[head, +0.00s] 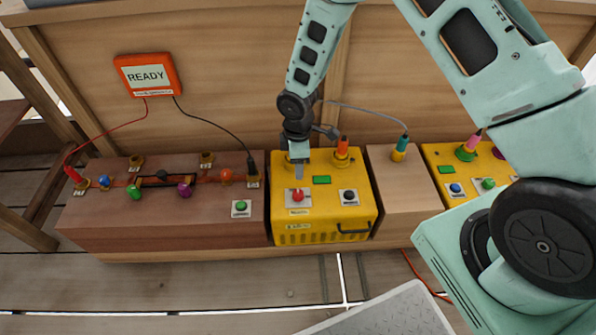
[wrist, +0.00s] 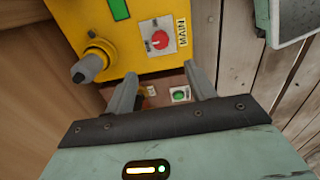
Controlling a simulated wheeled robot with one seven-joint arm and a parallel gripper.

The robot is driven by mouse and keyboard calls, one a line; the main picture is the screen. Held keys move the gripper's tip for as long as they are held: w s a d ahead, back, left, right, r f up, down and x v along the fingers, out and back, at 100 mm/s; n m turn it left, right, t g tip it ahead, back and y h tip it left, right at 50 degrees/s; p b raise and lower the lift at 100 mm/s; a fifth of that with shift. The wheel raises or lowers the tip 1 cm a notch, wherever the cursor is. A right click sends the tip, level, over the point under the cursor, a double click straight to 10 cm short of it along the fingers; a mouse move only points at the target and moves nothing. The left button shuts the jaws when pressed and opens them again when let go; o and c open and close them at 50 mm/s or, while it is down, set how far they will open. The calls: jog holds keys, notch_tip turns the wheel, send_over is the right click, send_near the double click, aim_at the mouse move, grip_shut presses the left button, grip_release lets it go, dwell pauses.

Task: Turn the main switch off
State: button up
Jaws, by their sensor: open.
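The main switch (head: 298,195) is a red rotary knob on a white plate on top of the middle yellow box (head: 318,220). In the wrist view the red knob (wrist: 160,40) has a pale mark and sits beside a label reading MAIN; I cannot tell its exact setting. My gripper (head: 299,176) points down just above and behind the switch in the head view. In the wrist view my gripper (wrist: 163,72) has its two fingers apart with nothing between them, and the knob shows beyond the fingertips, apart from them.
A black knob (head: 348,196), a green panel (head: 321,180) and an orange plug (head: 342,148) share the yellow box. A brown box (head: 160,225) with a green button (head: 240,206) adjoins left; a wooden block (head: 400,190) stands right. A display (head: 146,75) reads READY.

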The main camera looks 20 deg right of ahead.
jog(key=shift+r+p, duration=0.3)
jog(key=shift+r, duration=1.55)
jog(key=s+a+r+m, duration=0.25)
jog(key=s+r, duration=0.25)
jog(key=r, duration=0.3)
jog(key=s+a+r+m, duration=0.1)
jog(key=s+a+r, duration=0.35)
jog(key=r, duration=0.35)
jog(key=s+r+m, duration=0.2)
jog(key=s+r, duration=0.3)
jog(key=s, duration=0.4)
jog(key=s+r+m, duration=0.1)
jog(key=s+r, duration=0.4)
jog(key=s, duration=0.3)
notch_tip(320, 180, up, 24)
jog(key=p, duration=2.4)
jog(key=shift+s+d+y+p, duration=0.25)
jog(key=shift+d+y+p, duration=0.05)
jog(key=shift+d, duration=0.05)
jog(key=shift+m, duration=0.25)
